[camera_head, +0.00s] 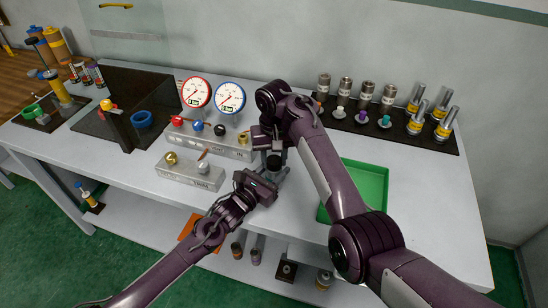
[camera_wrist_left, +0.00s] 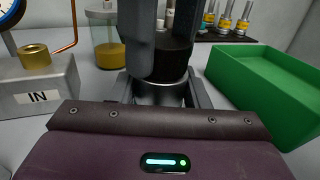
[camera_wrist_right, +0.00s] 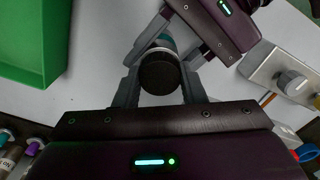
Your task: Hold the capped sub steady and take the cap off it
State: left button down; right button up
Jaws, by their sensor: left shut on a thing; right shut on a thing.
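The capped sub stands upright between my two grippers over the white bench. Its silver body (camera_wrist_left: 158,92) shows in the left wrist view, with a dark cap (camera_wrist_left: 172,62) on top. My left gripper (camera_head: 272,184) is shut on the silver body from the front, low down. My right gripper (camera_head: 272,150) comes from above and is shut on the cap. In the right wrist view the round black cap (camera_wrist_right: 160,76) sits between my right fingers, with a teal band and silver metal just beyond it. In the head view my grippers hide most of the sub.
A green tray (camera_head: 381,178) lies right of the sub. A black mat (camera_head: 445,139) with several metal subs and coloured plugs is at the back right. Two gauges (camera_head: 230,97) stand on a grey block at the back left. A jar of yellow liquid (camera_wrist_left: 112,55) stands behind.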

jog(key=o, duration=1.1)
jog(key=shift+r, duration=2.25)
jog(key=shift+c, duration=0.6)
notch_tip(320, 180, up, 2)
jog(key=m, duration=0.6)
jog(key=shift+w+r, duration=0.1)
jog(key=shift+w, duration=0.05)
jog(key=m, duration=0.1)
jog(key=r+m, duration=0.1)
jog(key=m, duration=0.1)
jog(key=shift+m, duration=0.5)
jog(key=shift+f, duration=3.85)
